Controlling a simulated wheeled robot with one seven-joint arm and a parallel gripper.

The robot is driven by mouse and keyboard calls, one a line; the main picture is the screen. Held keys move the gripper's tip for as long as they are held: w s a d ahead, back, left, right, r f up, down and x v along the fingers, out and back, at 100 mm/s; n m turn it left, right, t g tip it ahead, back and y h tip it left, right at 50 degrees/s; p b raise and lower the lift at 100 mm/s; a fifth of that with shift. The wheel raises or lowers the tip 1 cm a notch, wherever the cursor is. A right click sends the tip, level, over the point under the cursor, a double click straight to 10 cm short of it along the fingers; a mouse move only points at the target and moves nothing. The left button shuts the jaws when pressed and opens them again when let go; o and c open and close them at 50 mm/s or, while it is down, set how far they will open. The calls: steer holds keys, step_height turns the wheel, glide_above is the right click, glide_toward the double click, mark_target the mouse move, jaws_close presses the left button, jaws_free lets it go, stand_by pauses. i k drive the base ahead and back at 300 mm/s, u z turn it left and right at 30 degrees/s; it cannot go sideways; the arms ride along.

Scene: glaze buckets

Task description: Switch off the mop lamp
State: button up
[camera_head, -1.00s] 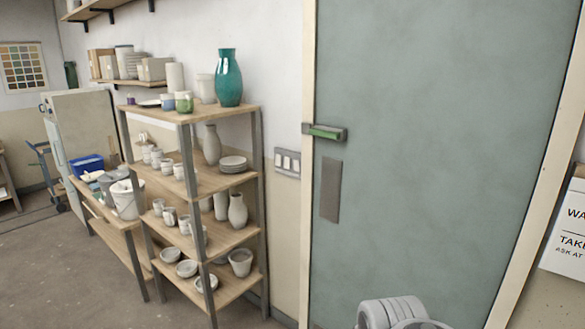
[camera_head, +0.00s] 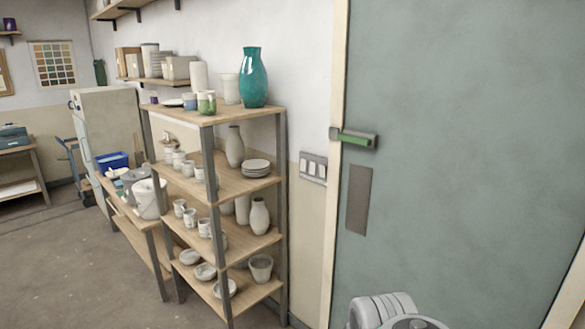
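A white wall switch plate (camera_head: 313,167) with several rocker switches is on the wall between the shelf unit and the door frame. Which switch belongs to the mop lamp cannot be told, and no lamp is in view. A grey-white part of my arm shows at the bottom right. The gripper's fingers are not visible.
A grey-green door (camera_head: 460,150) with a green-marked handle (camera_head: 354,138) fills the right. A wooden shelf unit (camera_head: 243,187) with pottery and a teal vase (camera_head: 253,78) stands left of the switches. A low table with a white bucket (camera_head: 148,198) is beyond. Floor (camera_head: 75,265) at left is clear.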

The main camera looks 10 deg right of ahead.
mark_target(323, 173)
steer(key=u, duration=0.65)
steer(key=i, duration=2.3)
steer(key=u, duration=0.35)
